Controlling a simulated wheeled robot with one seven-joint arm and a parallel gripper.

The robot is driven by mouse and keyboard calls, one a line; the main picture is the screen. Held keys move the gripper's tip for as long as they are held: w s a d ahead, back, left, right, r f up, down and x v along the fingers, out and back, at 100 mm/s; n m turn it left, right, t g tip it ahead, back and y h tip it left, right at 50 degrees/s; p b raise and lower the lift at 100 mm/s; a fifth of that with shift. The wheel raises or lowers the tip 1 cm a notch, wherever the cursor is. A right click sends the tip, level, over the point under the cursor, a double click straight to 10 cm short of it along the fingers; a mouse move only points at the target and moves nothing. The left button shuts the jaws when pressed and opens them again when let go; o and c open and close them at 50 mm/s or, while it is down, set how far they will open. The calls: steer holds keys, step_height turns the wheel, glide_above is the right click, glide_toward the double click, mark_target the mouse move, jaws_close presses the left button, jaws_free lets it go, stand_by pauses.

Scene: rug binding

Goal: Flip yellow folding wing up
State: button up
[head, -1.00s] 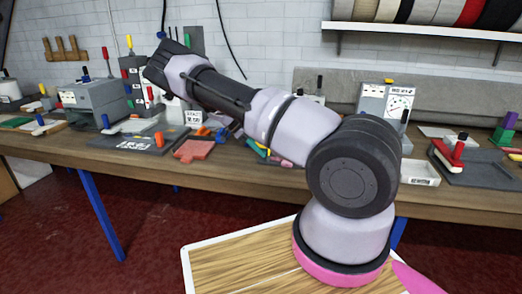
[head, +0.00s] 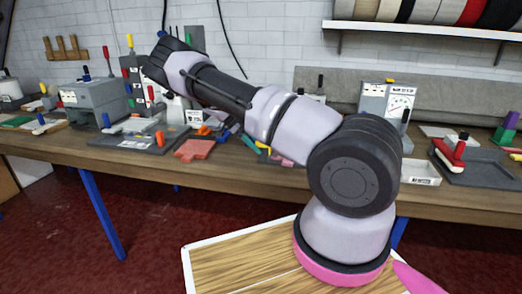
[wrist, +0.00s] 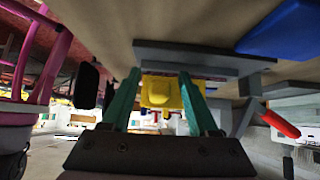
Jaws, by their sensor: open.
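In the wrist view, a yellow piece (wrist: 160,92), likely the folding wing, shows between the two teal fingers of my gripper (wrist: 158,100). It sits against the edge of a grey plate (wrist: 200,60). The fingers stand apart, one on each side of it, with no clear contact. I cannot tell its exact tilt.
The wrist view shows a blue block (wrist: 282,28) and a red handle (wrist: 280,124) to the right. In the head view, the wooden bench (head: 130,160) holds a grey machine (head: 95,100), a red block (head: 194,150) and a white tray (head: 420,173). Open floor lies in front.

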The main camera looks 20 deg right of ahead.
steer(key=v, duration=0.8)
